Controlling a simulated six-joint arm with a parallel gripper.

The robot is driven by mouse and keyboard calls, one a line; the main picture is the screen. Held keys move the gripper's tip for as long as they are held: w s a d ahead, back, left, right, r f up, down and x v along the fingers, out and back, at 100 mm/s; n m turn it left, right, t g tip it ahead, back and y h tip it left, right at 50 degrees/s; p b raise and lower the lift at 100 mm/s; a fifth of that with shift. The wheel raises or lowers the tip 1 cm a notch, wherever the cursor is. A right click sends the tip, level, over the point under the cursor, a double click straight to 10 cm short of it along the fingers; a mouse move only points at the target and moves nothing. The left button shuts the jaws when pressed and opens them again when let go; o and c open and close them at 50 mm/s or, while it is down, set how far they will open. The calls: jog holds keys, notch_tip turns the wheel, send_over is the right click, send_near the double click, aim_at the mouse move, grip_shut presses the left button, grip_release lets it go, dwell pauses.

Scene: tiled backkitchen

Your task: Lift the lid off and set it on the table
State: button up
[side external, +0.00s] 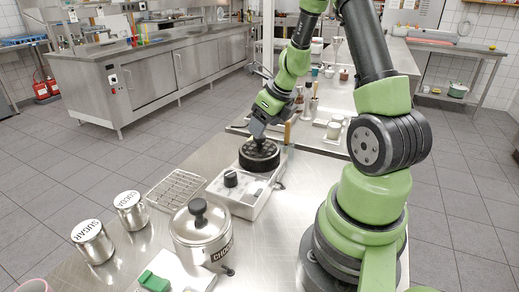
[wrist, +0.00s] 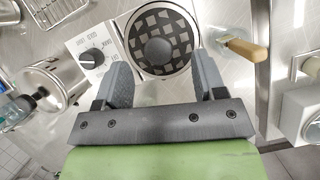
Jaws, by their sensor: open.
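I cannot tell whether the fingers touch the lid. What lies under the lid is hidden.
A steel pot (side external: 202,240) with a black-knobbed cover stands nearer the camera. A wire rack (side external: 176,189), the sugar canister (side external: 92,242) and cocoa canister (side external: 131,211) stand left. Bare steel table shows between rack and hotplate.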

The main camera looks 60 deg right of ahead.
aim_at(259, 147)
jog(key=shift+x, duration=2.4)
jog(key=shift+s+a, duration=0.15)
jog(key=shift+c, duration=0.5)
jog(key=c, duration=1)
